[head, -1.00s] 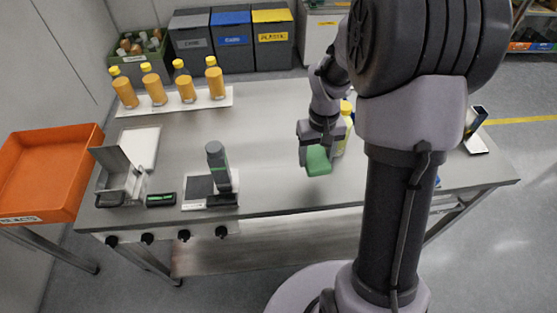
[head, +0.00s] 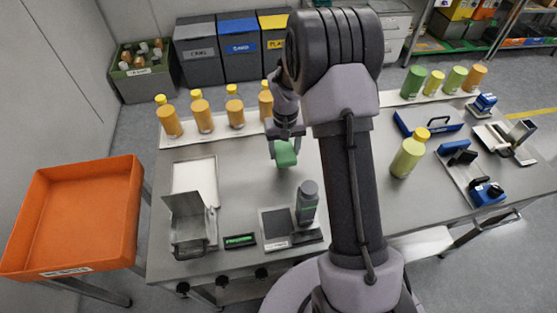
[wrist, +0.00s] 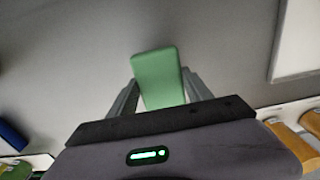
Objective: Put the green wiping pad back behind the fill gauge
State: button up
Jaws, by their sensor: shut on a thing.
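The green wiping pad (head: 286,154) hangs in my gripper (head: 285,140), above the grey bench. In the wrist view the pad (wrist: 158,78) sits between the two fingers of my gripper (wrist: 160,90), which are shut on it. Its far end sticks out past the fingers over bare bench top. No part is clearly readable as the fill gauge. A grey-green upright cylinder (head: 307,203) stands by a dark square plate (head: 276,222), nearer the front edge than the pad. A grey metal bracket (head: 188,220) stands at the left.
Orange-filled bottles (head: 201,112) stand in a row behind, close to my gripper. A small green display (head: 240,240) lies at the front edge. A yellow-green bottle (head: 409,153) and blue-handled tools (head: 487,192) are on the right. An orange tray (head: 75,220) is at the left.

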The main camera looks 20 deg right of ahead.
aim_at(284, 159)
notch_tip(284, 159, down, 4)
jog(key=shift+f+b, duration=0.15)
jog(key=shift+b, duration=0.35)
jog(key=shift+f, duration=0.2)
jog(key=o, duration=1.5)
jog(key=shift+c, duration=0.2)
jog(key=shift+r, duration=0.15)
